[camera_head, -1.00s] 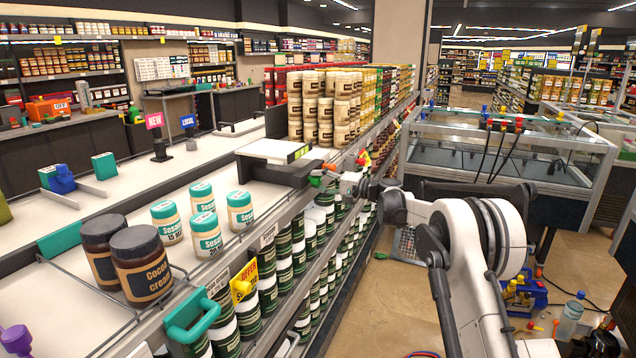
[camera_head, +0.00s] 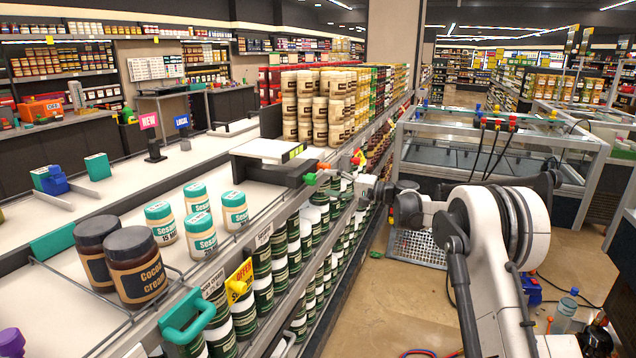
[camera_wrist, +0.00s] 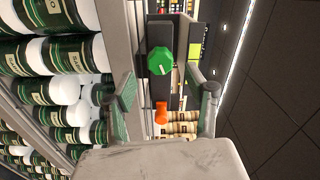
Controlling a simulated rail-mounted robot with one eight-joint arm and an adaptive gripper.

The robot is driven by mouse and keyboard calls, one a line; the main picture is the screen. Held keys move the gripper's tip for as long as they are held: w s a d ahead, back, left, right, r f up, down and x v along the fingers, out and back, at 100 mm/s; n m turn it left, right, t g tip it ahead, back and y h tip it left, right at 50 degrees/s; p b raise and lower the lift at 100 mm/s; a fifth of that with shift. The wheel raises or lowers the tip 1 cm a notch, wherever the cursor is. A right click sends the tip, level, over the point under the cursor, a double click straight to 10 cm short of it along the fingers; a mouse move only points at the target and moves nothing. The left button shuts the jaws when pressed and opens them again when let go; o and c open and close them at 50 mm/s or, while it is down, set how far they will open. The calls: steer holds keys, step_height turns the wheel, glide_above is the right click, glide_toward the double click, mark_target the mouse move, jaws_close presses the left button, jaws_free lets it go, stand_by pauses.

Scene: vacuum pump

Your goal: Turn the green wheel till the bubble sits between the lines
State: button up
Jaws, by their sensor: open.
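The green wheel (camera_wrist: 160,61) is a faceted knob on a dark bar in the wrist view. It shows small in the head view (camera_head: 310,178), at the front end of a dark unit on the counter edge. My gripper (camera_wrist: 159,86) is open and empty, with one finger on each side of the picture and the wheel beyond the gap. It also shows in the head view (camera_head: 374,191), to the right of the wheel and apart from it. An orange knob (camera_wrist: 161,113) sits below the wheel in the wrist view. I cannot make out the bubble or the lines.
A white-topped unit (camera_head: 262,149) stands beside the wheel. Sesame jars (camera_head: 201,238) and dark cocoa jars (camera_head: 137,268) stand on the counter at left. Green-labelled cans (camera_head: 263,285) fill the shelf below.

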steer(key=v, duration=0.5)
steer(key=shift+s+d, duration=0.15)
steer(key=shift+d, duration=0.2)
steer(key=s+d+r+h, duration=0.1)
steer(key=s+r+h, duration=0.2)
steer(key=s, duration=0.6)
steer(key=s+d+r+h, duration=0.2)
steer(key=s+r+h, duration=0.1)
steer(key=s, duration=0.6)
steer(key=s+d+r+h, duration=0.1)
steer(key=s+r+h, duration=0.2)
steer(key=s, duration=0.6)
steer(key=s+d+f+h, duration=0.2)
steer(key=s+d+f, duration=0.1)
steer(key=s, duration=0.7)
steer(key=s+d+f+n+t+h, duration=0.1)
steer(key=s+d+f+h, duration=0.2)
steer(key=s, duration=0.7)
steer(key=s+d+f+n+h, duration=0.1)
steer(key=s+d+f+h, duration=0.2)
steer(key=s, duration=0.7)
steer(key=d+f, duration=0.2)
steer(key=d, duration=0.1)
steer(key=shift+s+d, duration=0.2)
steer(key=shift+d, duration=0.2)
